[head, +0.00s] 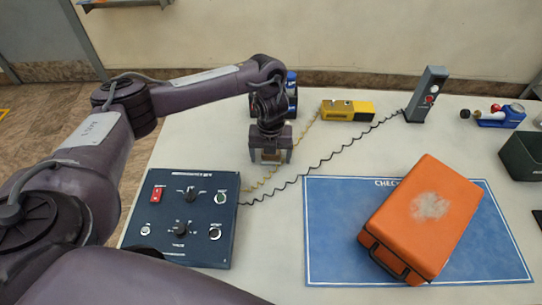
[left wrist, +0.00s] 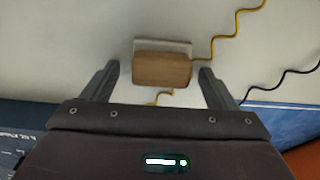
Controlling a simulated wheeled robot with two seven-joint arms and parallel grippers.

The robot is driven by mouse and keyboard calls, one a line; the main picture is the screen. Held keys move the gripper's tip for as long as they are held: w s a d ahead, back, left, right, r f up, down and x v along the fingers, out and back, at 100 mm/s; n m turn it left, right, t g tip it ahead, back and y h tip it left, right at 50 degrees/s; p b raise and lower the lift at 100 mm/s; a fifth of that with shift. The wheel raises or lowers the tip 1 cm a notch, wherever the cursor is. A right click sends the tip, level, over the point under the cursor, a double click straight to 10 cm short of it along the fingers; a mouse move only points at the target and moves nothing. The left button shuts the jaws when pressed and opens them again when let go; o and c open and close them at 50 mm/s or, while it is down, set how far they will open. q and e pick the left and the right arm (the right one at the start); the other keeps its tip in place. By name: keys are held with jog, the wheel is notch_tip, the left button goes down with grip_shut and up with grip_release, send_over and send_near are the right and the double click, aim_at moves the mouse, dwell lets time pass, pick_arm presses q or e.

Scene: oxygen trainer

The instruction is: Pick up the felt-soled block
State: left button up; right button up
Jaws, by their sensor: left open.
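The felt-soled block (left wrist: 162,70) is a brown wooden block with a pale layer along its far edge, on the white table. In the head view, a small part of the block (head: 269,156) shows between the fingers of my left gripper (head: 271,159). My left gripper (left wrist: 159,69) points down over it, open, with one finger on each side and visible gaps to the block. I cannot tell the exact height of the fingertips above the table. My right gripper is not in view.
A dark blue control panel (head: 183,254) lies in front of the gripper. A yellow device (head: 347,110) and upright grey handset (head: 427,93) stand behind, with coiled cords crossing the table. An orange case (head: 425,215) lies on a blue mat (head: 325,240). A dark bin (head: 522,158) stands right.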

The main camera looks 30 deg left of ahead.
pick_arm(q)
jog(key=c, duration=1.1)
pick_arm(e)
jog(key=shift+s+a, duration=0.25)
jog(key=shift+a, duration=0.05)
